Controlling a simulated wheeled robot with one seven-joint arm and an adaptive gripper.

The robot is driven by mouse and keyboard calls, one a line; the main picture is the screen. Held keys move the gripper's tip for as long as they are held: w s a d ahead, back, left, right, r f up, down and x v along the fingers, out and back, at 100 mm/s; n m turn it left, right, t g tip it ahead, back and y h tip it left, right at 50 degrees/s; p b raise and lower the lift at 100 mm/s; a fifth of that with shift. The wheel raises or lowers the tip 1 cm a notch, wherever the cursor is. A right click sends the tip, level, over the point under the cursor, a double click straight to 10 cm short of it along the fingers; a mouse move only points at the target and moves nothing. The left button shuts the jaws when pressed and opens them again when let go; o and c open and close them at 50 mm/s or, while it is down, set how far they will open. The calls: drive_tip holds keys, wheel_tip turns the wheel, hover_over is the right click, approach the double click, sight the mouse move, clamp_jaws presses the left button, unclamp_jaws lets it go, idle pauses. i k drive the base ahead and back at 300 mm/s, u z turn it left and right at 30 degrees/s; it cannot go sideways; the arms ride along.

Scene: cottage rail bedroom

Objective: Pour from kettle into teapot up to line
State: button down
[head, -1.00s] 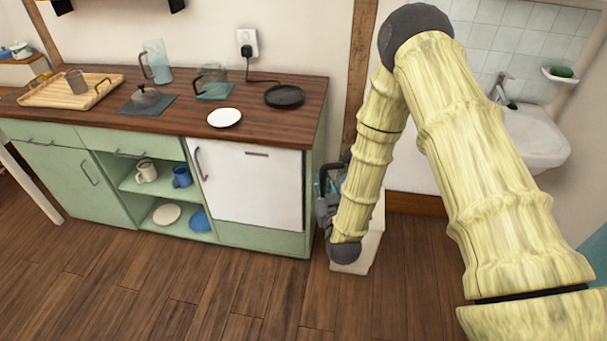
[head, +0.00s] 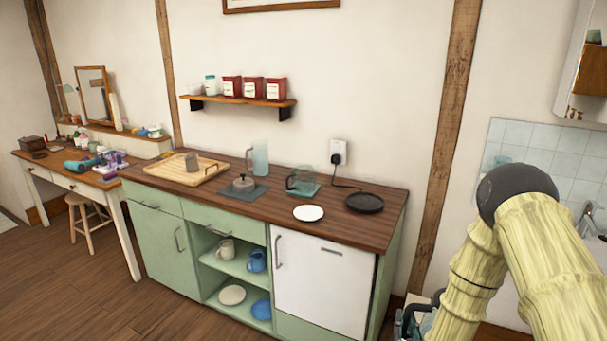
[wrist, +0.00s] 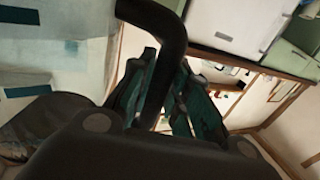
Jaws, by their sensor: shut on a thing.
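The kettle shows in the wrist view as a curved black handle (wrist: 166,40) with a pale bluish body (wrist: 60,55) at the left. My gripper (wrist: 168,98) is shut on that handle. In the head view my gripper (head: 410,322) is low at the right of the counter, partly cut off by the frame and hidden behind my arm. The teapot (head: 301,180), clear glass with a dark handle, stands on a teal mat on the counter. Its line and any water level are too small to make out.
The counter (head: 350,225) also holds a black round base (head: 365,202) with a cord, a white saucer (head: 309,213), a tall glass jug (head: 260,157), a lid (head: 243,184) on a grey mat and a wooden tray (head: 165,170). A shelf (head: 240,101) hangs above.

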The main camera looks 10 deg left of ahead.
sight(302, 176)
drive_tip(key=k, duration=0.85)
drive_tip(key=u, duration=0.95)
drive_tip(key=i, duration=1.7)
drive_tip(key=z, duration=0.4)
